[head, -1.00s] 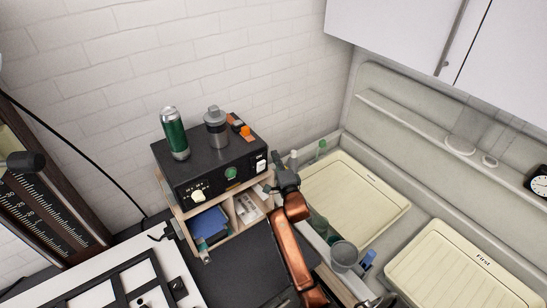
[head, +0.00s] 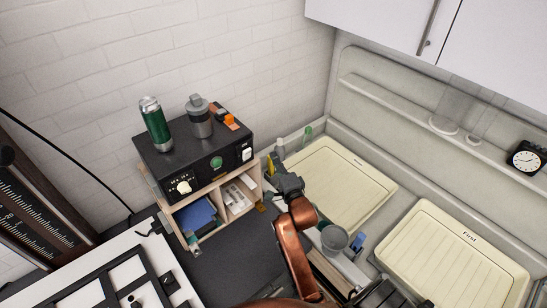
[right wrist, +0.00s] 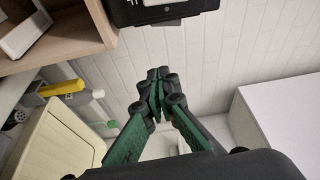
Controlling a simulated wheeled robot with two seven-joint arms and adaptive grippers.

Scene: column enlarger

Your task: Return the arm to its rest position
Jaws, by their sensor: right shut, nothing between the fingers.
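My right arm, copper-coloured, rises from the bottom of the head view. My left gripper is not in view.
A green can (head: 155,124) and a grey bottle (head: 199,117) stand on the control box. Cream trays (head: 345,175) (head: 450,255) lie in the sink to the right. A grey beaker (head: 334,239) is close to my right forearm. White wall cabinets (head: 385,25) hang above.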

